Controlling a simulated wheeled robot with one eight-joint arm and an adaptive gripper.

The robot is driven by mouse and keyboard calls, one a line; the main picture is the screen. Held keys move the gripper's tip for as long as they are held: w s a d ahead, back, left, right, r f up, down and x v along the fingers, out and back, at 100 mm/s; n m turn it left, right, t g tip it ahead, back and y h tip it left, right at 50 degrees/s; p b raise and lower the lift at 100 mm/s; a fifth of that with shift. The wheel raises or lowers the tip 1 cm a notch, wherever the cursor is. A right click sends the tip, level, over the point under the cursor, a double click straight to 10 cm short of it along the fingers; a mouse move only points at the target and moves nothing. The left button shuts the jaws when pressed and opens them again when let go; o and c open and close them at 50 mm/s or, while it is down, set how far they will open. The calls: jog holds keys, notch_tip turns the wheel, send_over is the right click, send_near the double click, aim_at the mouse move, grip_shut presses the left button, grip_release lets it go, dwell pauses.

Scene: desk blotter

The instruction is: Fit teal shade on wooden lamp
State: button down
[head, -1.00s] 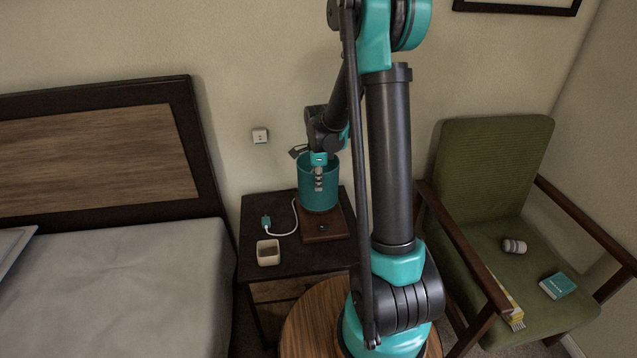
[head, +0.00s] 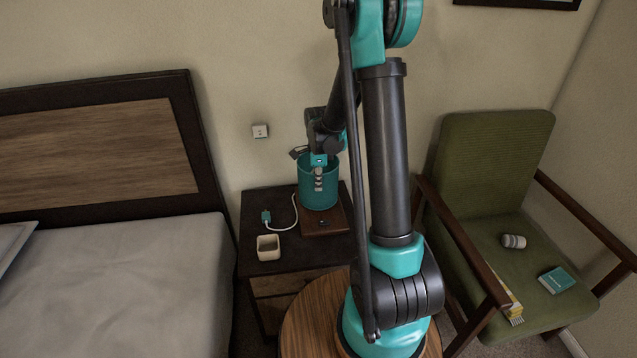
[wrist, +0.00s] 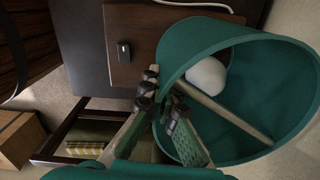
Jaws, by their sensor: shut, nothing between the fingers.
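The teal shade (head: 318,190) is over the wooden lamp base (head: 325,222) on the nightstand, and looks upright in the head view. In the wrist view the open end of the shade (wrist: 290,85) shows a white bulb (wrist: 206,76) and a bar across the inside. The lamp base (wrist: 145,40) with its dark switch (wrist: 124,52) lies beside the rim there. My gripper (head: 319,184) is at the shade's near side. In the wrist view its fingertips (wrist: 161,88) are close together at the rim, holding nothing. Whether they touch the rim is unclear, and the bar's seat is hidden.
The bed (head: 130,290) is at left. A green armchair (head: 490,160) at right holds a small can, a teal book and a yellow item. The wall is close behind.

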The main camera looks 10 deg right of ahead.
jog(key=shift+f, duration=0.3)
jog(key=c, duration=1.6)
grip_release()
jog(key=shift+c, duration=0.2)
jog(key=shift+r, duration=0.1)
